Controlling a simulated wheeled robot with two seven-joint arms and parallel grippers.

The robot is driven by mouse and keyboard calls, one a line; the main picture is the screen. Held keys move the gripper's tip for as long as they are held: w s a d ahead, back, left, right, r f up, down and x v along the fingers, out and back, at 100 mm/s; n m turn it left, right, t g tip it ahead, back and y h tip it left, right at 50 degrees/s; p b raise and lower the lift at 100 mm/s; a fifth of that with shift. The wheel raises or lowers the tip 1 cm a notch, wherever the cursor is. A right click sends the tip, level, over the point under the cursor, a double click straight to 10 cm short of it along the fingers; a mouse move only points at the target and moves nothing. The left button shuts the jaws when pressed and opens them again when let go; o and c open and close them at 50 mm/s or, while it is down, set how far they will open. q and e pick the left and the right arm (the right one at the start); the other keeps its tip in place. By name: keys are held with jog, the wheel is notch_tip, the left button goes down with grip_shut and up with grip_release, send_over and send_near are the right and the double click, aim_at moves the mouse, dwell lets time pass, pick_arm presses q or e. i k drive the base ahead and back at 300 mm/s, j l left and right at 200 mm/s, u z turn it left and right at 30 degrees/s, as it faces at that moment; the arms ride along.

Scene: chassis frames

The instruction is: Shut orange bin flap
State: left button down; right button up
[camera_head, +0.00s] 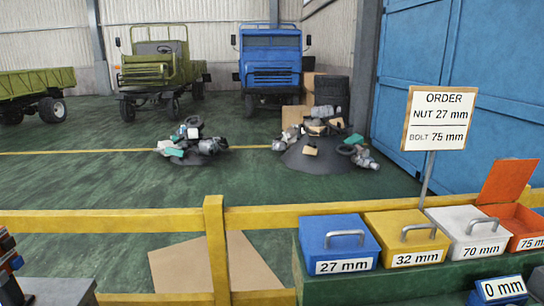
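The orange bin (527,241) stands at the right end of a row of bins, labelled 75 mm and cut off by the right picture edge. Its orange flap (506,182) is open, raised and tilted up above the bin. The bin's inside shows in part, and I see nothing in it. Neither of my grippers can be made out in the head view.
Closed blue (338,243), yellow (405,239) and white (467,233) bins with grey handles stand left of the orange one on a green bench (370,287). An order sign (438,118) rises behind them. A yellow rail (120,222) runs behind.

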aim_at(508, 178)
jog(key=z, duration=1.5)
jog(key=i+l+u, duration=0.1)
jog(key=i+l, duration=0.2)
jog(key=i+l+u, duration=0.15)
jog(key=l, duration=0.35)
jog(key=i, duration=0.1)
